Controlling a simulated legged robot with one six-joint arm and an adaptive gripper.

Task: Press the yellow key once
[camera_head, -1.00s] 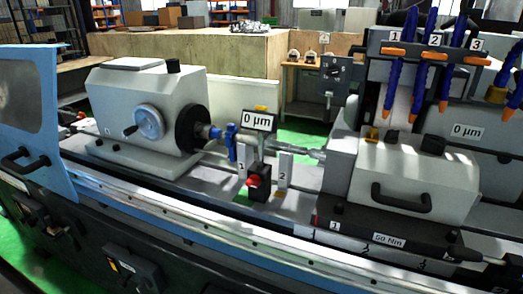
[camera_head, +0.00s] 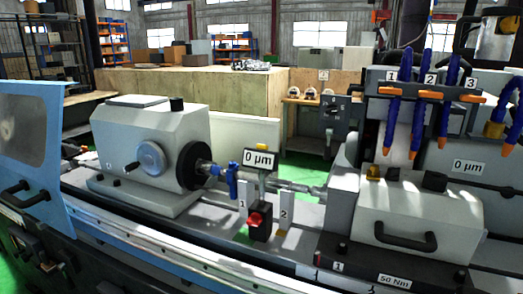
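Several small yellow parts show, and I cannot tell which one is the key. One yellow part (camera_head: 260,144) sits on top of the "0 µm" display (camera_head: 261,159) in the middle of the machine. Another yellow part (camera_head: 374,173) stands on the grey housing at the right, beside a dark knob. A third yellow patch (camera_head: 281,233) lies low by the plate marked 2. My gripper is not in view.
The grinder fills the foreground, with a headstock (camera_head: 150,150) at left and a grey housing (camera_head: 420,215) at right. A red button (camera_head: 256,219) on a black box stands between. Blue hoses (camera_head: 425,100) hang at upper right. An open blue-framed door (camera_head: 30,145) stands at left.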

